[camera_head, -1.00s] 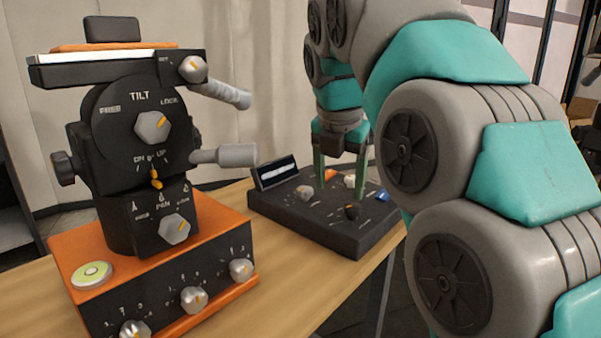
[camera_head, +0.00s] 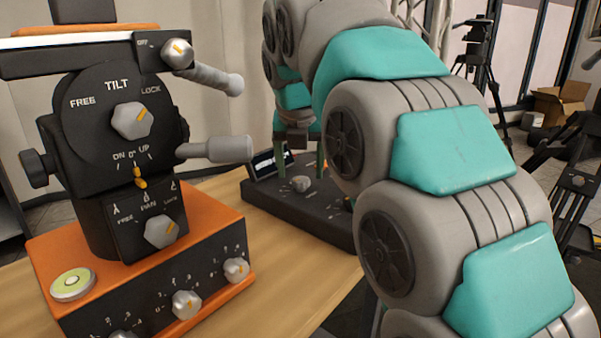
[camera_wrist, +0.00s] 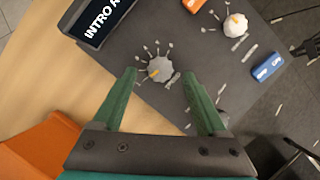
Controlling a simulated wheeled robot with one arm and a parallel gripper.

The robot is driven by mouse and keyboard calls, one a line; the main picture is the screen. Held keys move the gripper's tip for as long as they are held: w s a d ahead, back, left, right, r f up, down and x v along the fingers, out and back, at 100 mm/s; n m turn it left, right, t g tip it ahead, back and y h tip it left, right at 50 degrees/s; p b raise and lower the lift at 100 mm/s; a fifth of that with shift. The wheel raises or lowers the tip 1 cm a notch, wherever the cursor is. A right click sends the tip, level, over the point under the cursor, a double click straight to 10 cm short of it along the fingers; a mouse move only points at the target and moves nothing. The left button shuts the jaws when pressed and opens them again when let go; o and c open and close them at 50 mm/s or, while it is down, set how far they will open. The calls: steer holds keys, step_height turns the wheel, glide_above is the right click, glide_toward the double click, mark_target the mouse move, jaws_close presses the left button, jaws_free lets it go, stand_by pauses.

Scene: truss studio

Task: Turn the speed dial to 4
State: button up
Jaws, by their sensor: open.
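A grey ribbed dial (camera_wrist: 159,67) with an orange pointer sits on the black console (camera_head: 262,200), ringed by small white marks too blurred to read. In the wrist view its pointer faces lower left. The dial also shows in the head view (camera_head: 301,184). No readable label tells me whether it is the speed dial. My gripper (camera_wrist: 158,76) is open and empty, with one green finger toward each side of the dial. In the head view my gripper (camera_head: 300,166) hangs over the console at the dial; contact cannot be made out.
The console also bears a screen (camera_wrist: 97,20), a white knob (camera_wrist: 236,25) and a blue button (camera_wrist: 267,67). A black tilt-pan unit (camera_head: 100,140) on an orange base (camera_head: 205,225) stands at left, with several knobs and a protruding handle (camera_head: 225,149). Bare wood lies in front.

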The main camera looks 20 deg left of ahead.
steer(key=shift+x, duration=0.9)
steer(key=shift+c, duration=0.3)
jaws_close()
